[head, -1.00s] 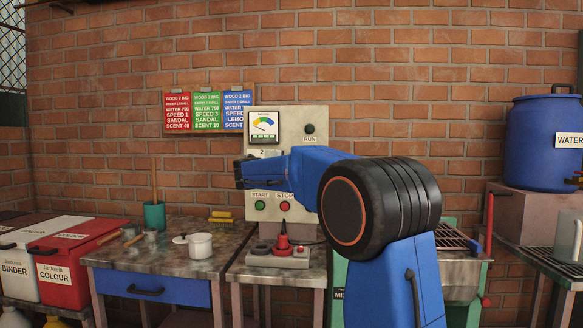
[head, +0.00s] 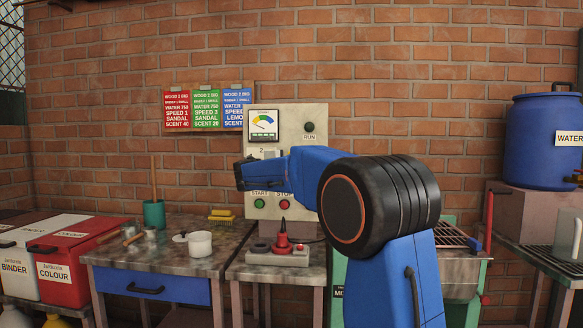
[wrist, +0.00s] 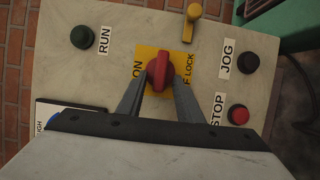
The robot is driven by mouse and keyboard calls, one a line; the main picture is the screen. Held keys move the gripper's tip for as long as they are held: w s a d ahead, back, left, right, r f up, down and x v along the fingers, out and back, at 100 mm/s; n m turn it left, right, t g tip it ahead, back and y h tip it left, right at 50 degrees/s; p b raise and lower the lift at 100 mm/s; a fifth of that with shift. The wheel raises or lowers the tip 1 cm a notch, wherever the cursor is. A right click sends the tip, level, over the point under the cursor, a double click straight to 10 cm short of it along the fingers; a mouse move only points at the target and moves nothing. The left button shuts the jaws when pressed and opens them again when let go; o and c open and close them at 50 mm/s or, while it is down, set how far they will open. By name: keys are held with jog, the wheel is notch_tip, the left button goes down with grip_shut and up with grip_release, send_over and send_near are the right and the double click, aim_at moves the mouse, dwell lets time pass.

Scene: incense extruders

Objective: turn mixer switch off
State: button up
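The red rotary switch (wrist: 160,70) sits on a yellow plate (wrist: 177,56) on the pale control panel. Its handle stands roughly upright in the wrist view, with an ON label at its left and a partly covered OFF LOCK label at its right. My gripper (wrist: 160,82) has one grey finger on each side of the handle. The fingers are close to it, but I cannot tell whether they press on it. In the head view my gripper (head: 240,174) is in front of the mixer panel (head: 289,126), and my arm hides the switch.
In the head view, a white pot (head: 200,243) stands on the left bench.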

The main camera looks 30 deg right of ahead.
jog(key=shift+a, duration=0.1)
jog(key=v, duration=1.7)
jog(key=shift+s+f, duration=0.1)
jog(key=s+d+f+m+g+y, duration=0.1)
jog(key=s+d+f+g+y, duration=0.15)
jog(key=s+f, duration=0.75)
jog(key=s+d+f+m+g+y, duration=0.2)
jog(key=s+d+f+y, duration=0.15)
jog(key=s+f, duration=0.6)
jog(key=s+a+f+m+y, duration=0.2)
jog(key=s+a+f+y, duration=0.2)
jog(key=s, duration=0.8)
jog(key=s+a+f+m+y, duration=0.1)
jog(key=s+a+f+y, duration=0.4)
jog(key=s+f, duration=0.8)
jog(key=a, duration=0.3)
jog(key=shift+m, duration=0.4)
jog(key=shift+g, duration=0.25)
